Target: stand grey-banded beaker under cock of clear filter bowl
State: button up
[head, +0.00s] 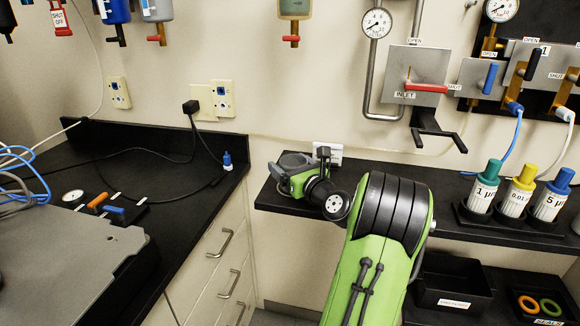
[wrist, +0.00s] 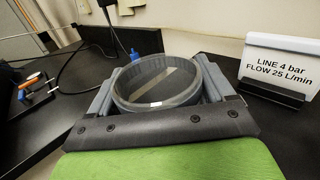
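The grey-banded beaker (wrist: 160,85) sits between the two fingers of my gripper (wrist: 158,90), its round mouth facing up in the wrist view. The fingers appear to press on its left and right sides. In the head view my gripper (head: 297,172) is over the left end of the right-hand black counter, with the beaker (head: 293,160) partly hidden by it. Whether its base touches the counter is hidden. Filter bowls hang along the top: a pale one (head: 157,9) and a greenish one (head: 294,8) with a red cock (head: 292,39). Their tops are cut off; which is the clear one is uncertain.
A sign reading LINE 4 bar (wrist: 282,62) stands beside my gripper. Capped bottles in a rack (head: 516,215) stand on the right counter. A gap separates the two counters.

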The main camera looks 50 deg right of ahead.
jog(key=shift+o, duration=1.3)
